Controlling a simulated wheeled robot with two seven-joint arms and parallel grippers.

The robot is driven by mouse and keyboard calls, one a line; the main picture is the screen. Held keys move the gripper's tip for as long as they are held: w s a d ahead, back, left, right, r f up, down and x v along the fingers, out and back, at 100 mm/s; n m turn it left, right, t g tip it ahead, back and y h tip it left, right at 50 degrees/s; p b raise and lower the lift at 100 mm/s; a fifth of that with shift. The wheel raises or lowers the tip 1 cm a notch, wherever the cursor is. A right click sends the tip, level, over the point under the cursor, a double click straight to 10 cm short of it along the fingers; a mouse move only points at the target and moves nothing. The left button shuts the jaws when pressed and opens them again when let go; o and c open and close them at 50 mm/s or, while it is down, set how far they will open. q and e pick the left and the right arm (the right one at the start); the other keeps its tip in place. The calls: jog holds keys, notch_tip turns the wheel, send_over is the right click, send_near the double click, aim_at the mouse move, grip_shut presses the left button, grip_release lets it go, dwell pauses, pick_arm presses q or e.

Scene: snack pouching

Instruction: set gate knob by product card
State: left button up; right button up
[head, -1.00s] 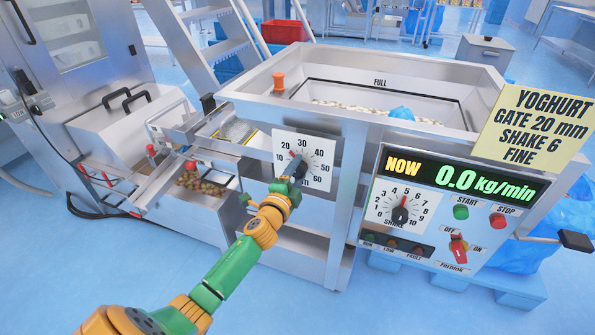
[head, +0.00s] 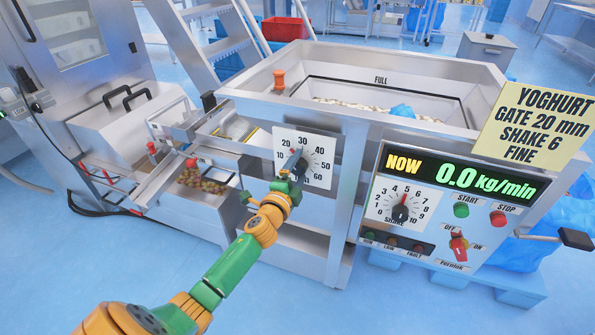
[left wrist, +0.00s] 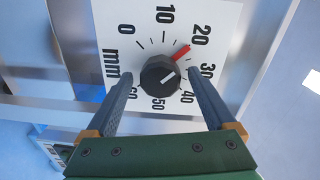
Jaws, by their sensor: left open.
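The gate knob (left wrist: 159,75) is a dark round knob on a white dial plate (left wrist: 110,20) marked in mm. In the left wrist view its red pointer lines up with the 20 mark. In the head view the knob (head: 297,164) sits on the front of the steel hopper. My left gripper (left wrist: 160,82) is open, one finger on each side of the knob with gaps showing; it also shows in the head view (head: 288,181), just below the knob. The product card (head: 538,124) reads YOGHURT, GATE 20 mm, SHAKE 6, FINE. My right gripper is out of view.
The control panel (head: 455,215) at right shows 0.0 kg/min, with a shake knob (head: 401,211) pointing near 5, start and stop buttons and a red switch. A crank handle (head: 576,239) juts out at far right. Steel trays (head: 190,150) lie left of the dial.

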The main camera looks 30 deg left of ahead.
pick_arm(q)
jog(key=v, duration=0.7)
jog(key=shift+p, duration=0.3)
jog(key=shift+f, duration=0.1)
jog(key=s+d+f+n+g+h+p, duration=0.1)
jog(key=s+d+f+n+g+p, duration=0.15)
jog(key=s+f, duration=0.35)
jog(key=s+d+f+n+g+p, duration=0.1)
jog(key=s+f+n+g+p, duration=0.2)
jog(key=f, duration=0.6)
jog(key=s+d+f+n+g+h+p, duration=0.1)
jog(key=s+d+f+g+p, duration=0.1)
jog(key=s+f+g, duration=0.4)
jog(key=s+d+f+n+g+h+p, duration=0.1)
jog(key=s+d+f+n+g, duration=0.1)
jog(key=s, duration=0.9)
jog(key=s+d+f+n+g+h+p, duration=0.1)
jog(key=s+d+f+n+g+p, duration=0.1)
jog(key=s+d+f, duration=0.2)
jog(key=s+f, duration=0.3)
jog(key=s, duration=0.5)
jog(key=shift+d+n+g, duration=0.3)
jog(key=shift+n+g, duration=0.05)
